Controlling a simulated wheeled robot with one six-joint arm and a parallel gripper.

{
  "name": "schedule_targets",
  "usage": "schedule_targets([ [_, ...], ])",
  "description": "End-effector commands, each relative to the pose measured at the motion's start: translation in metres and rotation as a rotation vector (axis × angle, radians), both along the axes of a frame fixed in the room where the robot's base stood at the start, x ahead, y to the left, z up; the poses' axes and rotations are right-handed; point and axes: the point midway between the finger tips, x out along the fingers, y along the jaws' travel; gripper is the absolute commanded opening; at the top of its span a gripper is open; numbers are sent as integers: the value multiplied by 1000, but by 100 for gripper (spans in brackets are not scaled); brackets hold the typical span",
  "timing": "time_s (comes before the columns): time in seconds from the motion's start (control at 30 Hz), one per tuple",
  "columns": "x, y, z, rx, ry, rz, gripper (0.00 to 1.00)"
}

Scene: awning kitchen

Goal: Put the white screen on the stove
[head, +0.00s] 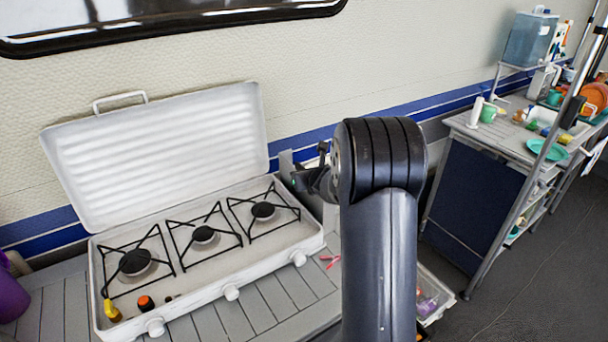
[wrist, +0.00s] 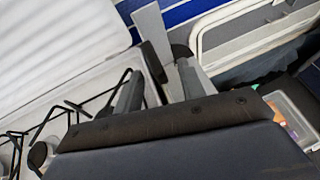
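The stove (head: 215,302) is a white camping stove with its lid open, several black pot supports and front knobs, on a grey slatted table. A pale grey-white upright panel, possibly the white screen (head: 286,163), stands beyond the stove's back right corner. It shows as a slanted strip in the wrist view (wrist: 150,27). My gripper (head: 304,180) is at the stove's right end, beside this panel. In the wrist view its two fingers (wrist: 167,72) are apart, with the strip passing between them. Whether they press on it cannot be told. My arm hides part of the area.
The stove's raised lid (head: 160,150) leans back near the wall. Small yellow and orange-topped items (head: 145,303) sit at its front left. A red item (head: 331,261) lies on the slats right of the stove. A bin (head: 433,297) and a cluttered table (head: 500,135) are at right.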

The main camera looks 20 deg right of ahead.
Motion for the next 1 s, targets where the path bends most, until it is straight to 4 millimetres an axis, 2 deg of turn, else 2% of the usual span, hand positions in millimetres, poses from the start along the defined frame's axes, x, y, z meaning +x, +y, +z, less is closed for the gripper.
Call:
schedule_targets([
  [0.13, -1, 0, 4, 0, 0, 0, 38],
  [0.23, -10, 0, 8, 0, -1, -1, 38],
  [0.7, -83, 2, 44, 0, -1, -1, 38],
  [1.0, -106, 3, 56, 0, 0, -1, 38],
])
